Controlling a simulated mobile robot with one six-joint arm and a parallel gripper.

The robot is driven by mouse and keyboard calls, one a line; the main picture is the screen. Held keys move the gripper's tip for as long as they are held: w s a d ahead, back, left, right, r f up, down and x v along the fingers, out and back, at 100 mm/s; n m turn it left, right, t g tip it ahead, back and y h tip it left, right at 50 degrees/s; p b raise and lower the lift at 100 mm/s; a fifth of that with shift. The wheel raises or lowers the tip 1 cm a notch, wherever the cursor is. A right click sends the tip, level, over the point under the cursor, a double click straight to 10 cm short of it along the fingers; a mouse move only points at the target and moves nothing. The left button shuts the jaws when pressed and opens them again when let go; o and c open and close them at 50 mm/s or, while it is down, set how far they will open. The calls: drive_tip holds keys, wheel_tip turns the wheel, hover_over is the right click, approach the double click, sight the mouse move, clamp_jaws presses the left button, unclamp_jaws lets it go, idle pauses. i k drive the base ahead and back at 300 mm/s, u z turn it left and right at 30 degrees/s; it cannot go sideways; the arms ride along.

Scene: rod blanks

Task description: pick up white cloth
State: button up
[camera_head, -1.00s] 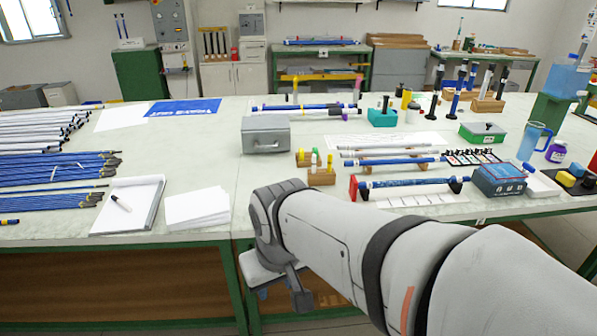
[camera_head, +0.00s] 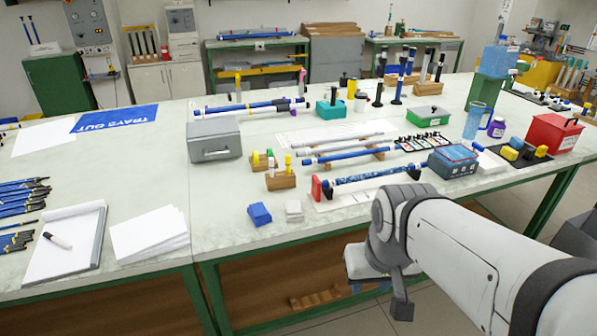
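A small white folded cloth (camera_head: 294,210) lies on the near edge of the light table, right beside a blue folded cloth (camera_head: 259,214). My gripper (camera_head: 360,284) hangs low in front of the table's edge, to the right of the white cloth and apart from it. Its fingers are mostly hidden behind my own wrist, so I cannot tell whether they are open or shut.
A rod in a red-ended stand (camera_head: 365,182) lies behind and right of the cloths. A wooden block with small bottles (camera_head: 281,180) and a grey metal box (camera_head: 214,140) stand behind them. White paper (camera_head: 149,235) and a notepad (camera_head: 66,245) lie to the left.

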sight(294, 211)
drive_tip(key=i, duration=1)
drive_tip(key=z, duration=0.05)
